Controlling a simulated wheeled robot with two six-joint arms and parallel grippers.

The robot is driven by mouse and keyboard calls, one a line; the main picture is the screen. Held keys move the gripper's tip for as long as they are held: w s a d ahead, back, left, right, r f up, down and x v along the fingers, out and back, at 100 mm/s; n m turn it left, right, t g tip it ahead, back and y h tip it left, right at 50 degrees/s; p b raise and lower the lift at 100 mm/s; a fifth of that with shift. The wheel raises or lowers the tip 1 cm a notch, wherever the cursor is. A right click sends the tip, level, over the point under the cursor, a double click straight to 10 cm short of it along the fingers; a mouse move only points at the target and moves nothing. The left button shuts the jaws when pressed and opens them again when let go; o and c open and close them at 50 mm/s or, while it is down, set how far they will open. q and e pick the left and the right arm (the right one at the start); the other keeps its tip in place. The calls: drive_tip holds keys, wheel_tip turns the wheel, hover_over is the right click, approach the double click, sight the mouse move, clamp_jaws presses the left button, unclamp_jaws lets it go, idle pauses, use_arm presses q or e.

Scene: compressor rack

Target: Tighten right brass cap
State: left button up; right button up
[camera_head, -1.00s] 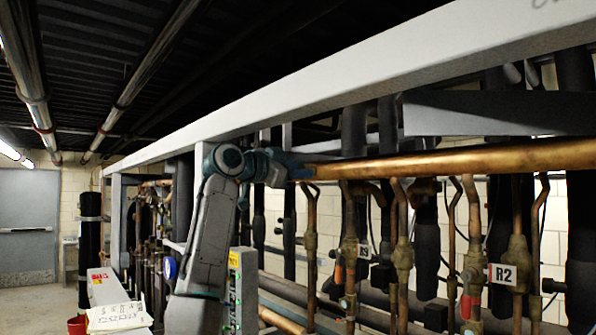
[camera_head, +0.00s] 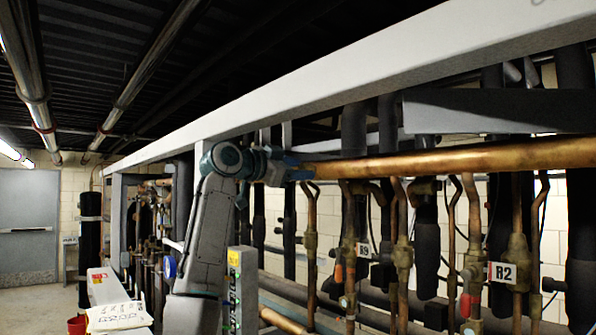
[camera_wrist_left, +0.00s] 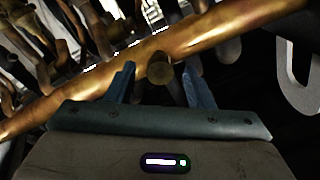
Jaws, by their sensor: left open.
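A round brass cap (camera_wrist_left: 160,69) shows end-on in the left wrist view, in front of a long copper pipe (camera_wrist_left: 205,38). My left gripper (camera_wrist_left: 159,73) is open, with one blue finger on each side of the cap. I see dark gaps between cap and fingers, so it is not gripped. I cannot tell whether this is the right one of several caps. In the head view my left gripper (camera_head: 303,173) is at the left end of the copper pipe (camera_head: 450,160), and the cap cannot be made out there. My right gripper is not in view.
A white beam (camera_head: 330,85) runs above the pipe. Several vertical copper lines with valves (camera_head: 403,255) and black insulated pipes (camera_head: 427,250) stand below and behind it. A grey control box with buttons (camera_head: 242,290) stands beside my left arm. A grey bracket (camera_wrist_left: 297,75) is at right in the wrist view.

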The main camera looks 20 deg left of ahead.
use_arm(q)
drive_tip(key=b+v, duration=0.6)
drive_tip(key=v, duration=0.4)
drive_tip(key=shift+s, duration=0.2)
drive_tip(key=shift+a, duration=0.1)
